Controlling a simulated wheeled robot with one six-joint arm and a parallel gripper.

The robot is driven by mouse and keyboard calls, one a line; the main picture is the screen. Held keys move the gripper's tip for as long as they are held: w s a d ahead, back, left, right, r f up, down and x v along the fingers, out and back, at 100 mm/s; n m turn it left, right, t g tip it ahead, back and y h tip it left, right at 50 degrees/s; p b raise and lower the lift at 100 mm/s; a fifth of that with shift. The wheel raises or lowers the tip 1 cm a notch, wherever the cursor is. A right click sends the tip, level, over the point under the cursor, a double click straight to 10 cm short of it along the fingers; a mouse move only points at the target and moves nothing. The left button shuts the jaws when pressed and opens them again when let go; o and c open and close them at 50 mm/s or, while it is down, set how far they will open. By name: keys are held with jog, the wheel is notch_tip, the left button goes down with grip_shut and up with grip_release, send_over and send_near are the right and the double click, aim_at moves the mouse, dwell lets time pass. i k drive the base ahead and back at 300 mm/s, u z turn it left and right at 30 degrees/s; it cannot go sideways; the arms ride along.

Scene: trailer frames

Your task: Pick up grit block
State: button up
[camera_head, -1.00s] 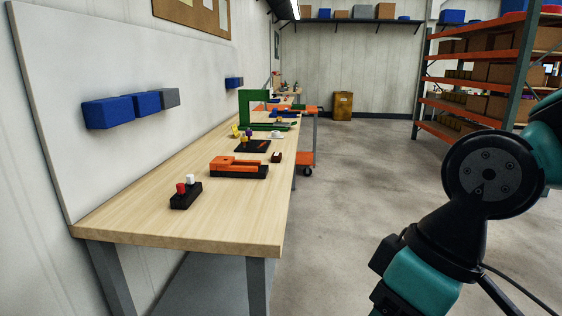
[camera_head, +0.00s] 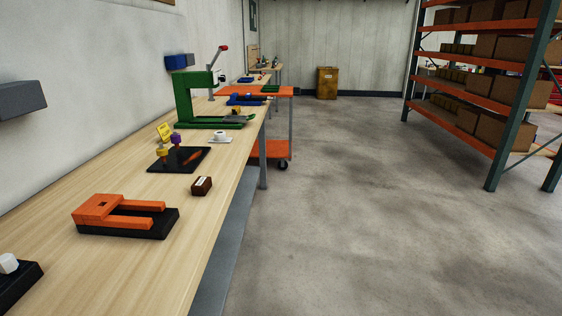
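A small dark brown block (camera_head: 202,186) with a pale label on its side, which looks like the grit block, sits on the light wooden workbench (camera_head: 130,275) near its right edge. It stands alone, right of an orange fork-shaped piece (camera_head: 110,208) on a black base. My gripper is not in the head view.
Beyond the block lie a black tray (camera_head: 165,162) with small coloured items, a white cup (camera_head: 221,136) and a green press (camera_head: 190,100). An orange cart (camera_head: 268,149) stands behind the bench. Open floor (camera_head: 350,200) runs to the right, up to tall shelving (camera_head: 505,140).

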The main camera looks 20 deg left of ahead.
aim_at(202, 185)
jog(key=z, duration=0.05)
jog(key=i, duration=1.7)
jog(key=u, duration=0.9)
jog(key=i, duration=0.9)
jog(key=u, duration=1.3)
jog(key=i, duration=0.5)
jog(key=u, duration=0.4)
